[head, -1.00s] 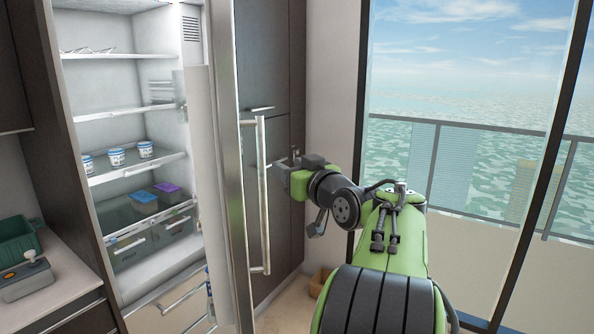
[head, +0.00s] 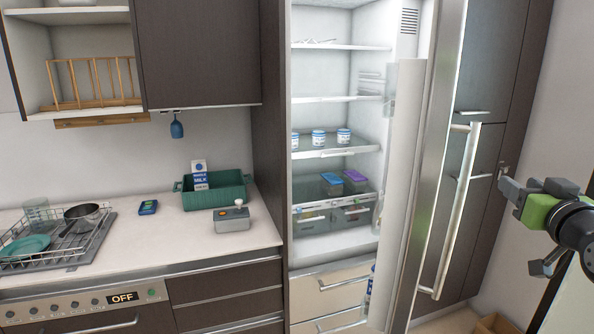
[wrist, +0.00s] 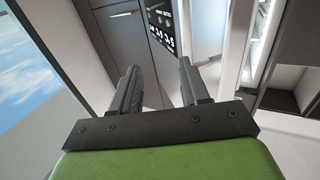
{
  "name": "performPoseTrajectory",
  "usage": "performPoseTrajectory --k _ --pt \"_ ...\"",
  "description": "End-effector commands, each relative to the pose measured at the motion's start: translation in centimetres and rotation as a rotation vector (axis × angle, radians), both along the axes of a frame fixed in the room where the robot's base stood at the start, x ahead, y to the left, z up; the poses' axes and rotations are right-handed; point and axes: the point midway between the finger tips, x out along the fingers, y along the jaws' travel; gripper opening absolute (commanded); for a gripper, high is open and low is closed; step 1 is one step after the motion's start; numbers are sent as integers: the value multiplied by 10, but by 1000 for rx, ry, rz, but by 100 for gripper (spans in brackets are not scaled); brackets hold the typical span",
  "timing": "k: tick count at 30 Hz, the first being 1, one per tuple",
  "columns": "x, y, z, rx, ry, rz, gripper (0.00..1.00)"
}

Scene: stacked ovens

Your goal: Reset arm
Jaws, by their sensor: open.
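My gripper (head: 519,190) is at the right edge of the head view, with part of my green and black arm behind it. It is beside the long handle (head: 458,212) of the open fridge door, apart from it by a gap. In the wrist view, my gripper (wrist: 159,85) shows two dark fingers spread apart with nothing between them. The rest of my arm is outside the head view.
The fridge door (head: 408,200) stands open between the fridge shelves (head: 335,152) and my gripper. At left, a counter (head: 180,240) holds a green crate (head: 228,192), a grey device (head: 231,221) and a dish rack (head: 70,262).

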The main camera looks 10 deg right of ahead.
Motion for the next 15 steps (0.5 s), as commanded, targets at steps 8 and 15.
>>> performPoseTrajectory --k 8,15 --pt "9 35 -8 33 62 36 45" --pt "13 90 -26 85 172 88 45"
